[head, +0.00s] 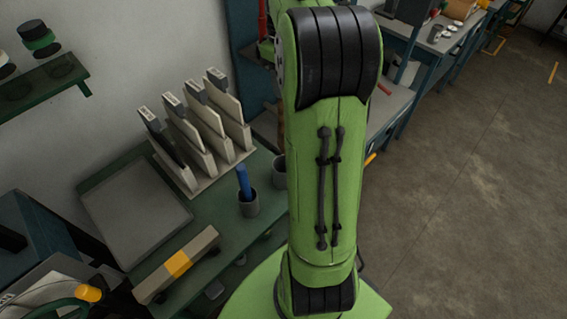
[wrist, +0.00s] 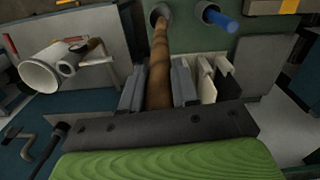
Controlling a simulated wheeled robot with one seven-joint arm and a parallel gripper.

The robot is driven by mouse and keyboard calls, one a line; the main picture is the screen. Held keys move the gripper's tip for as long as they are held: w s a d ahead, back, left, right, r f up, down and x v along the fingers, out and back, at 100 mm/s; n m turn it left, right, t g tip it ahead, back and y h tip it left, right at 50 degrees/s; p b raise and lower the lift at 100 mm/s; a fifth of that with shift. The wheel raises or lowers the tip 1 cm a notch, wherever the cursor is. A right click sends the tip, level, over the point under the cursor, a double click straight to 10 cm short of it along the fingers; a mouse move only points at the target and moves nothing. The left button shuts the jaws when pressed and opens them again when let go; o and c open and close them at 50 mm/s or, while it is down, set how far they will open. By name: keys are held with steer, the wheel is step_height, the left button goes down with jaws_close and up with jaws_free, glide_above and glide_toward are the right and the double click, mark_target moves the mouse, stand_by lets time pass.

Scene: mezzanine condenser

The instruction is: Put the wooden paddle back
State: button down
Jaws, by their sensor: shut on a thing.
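The wooden paddle (wrist: 161,56) is a brown stick in the wrist view. My gripper (wrist: 157,84) is shut on it, with a grey finger on each side. The paddle's far end meets the mouth of a grey cup (wrist: 153,16); I cannot tell how deep it reaches inside. In the head view a brown sliver of the paddle (head: 281,128) shows at the left edge of my arm, above the partly hidden grey cup (head: 279,176). My arm hides the gripper there.
A second grey cup (head: 249,207) holding a blue stick (head: 243,180) stands close by on the green bench (head: 215,233). A rack of several pale, dark-edged plates (head: 216,148) stands behind. A grey tray (head: 135,214) lies left. Open floor (head: 470,200) is at right.

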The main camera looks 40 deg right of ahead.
step_height(320, 180, down, 16)
steer(key=shift+f+b, duration=0.2)
steer(key=shift+b, duration=0.9)
steer(key=shift+f, duration=0.1)
steer(key=c, duration=0.8)
jaws_free()
steer(key=shift+f, duration=0.1)
steer(key=shift+c, duration=0.2)
